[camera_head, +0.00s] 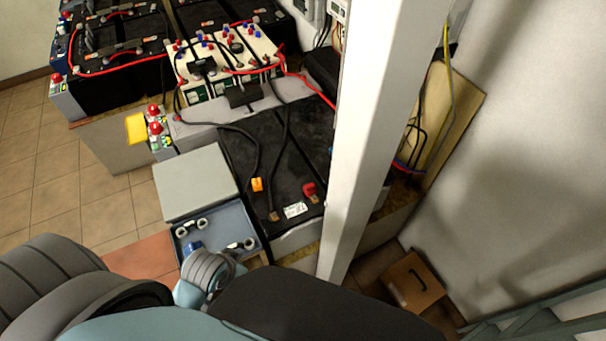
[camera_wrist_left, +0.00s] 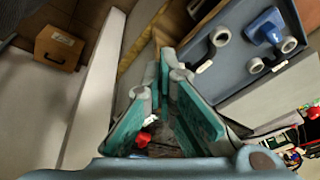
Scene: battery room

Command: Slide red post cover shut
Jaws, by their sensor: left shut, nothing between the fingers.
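The red post cover (camera_head: 309,188) sits near the front right of the black battery top (camera_head: 285,135), left of the white column. A small copper-coloured piece shows just in front of it, uncovered. In the left wrist view a red piece (camera_wrist_left: 142,139), apparently the same cover, shows through the gap between the finger links. My left gripper (camera_wrist_left: 168,68) is shut with its teal fingers together and nothing between them. In the head view its fingers are hidden behind my dark arm link. I cannot tell whether it touches anything. My right gripper is not in view.
A white column (camera_head: 370,130) stands close right of the battery. An orange piece (camera_head: 257,184) and black cables lie on the battery. A wooden box (camera_head: 411,283) is on the floor.

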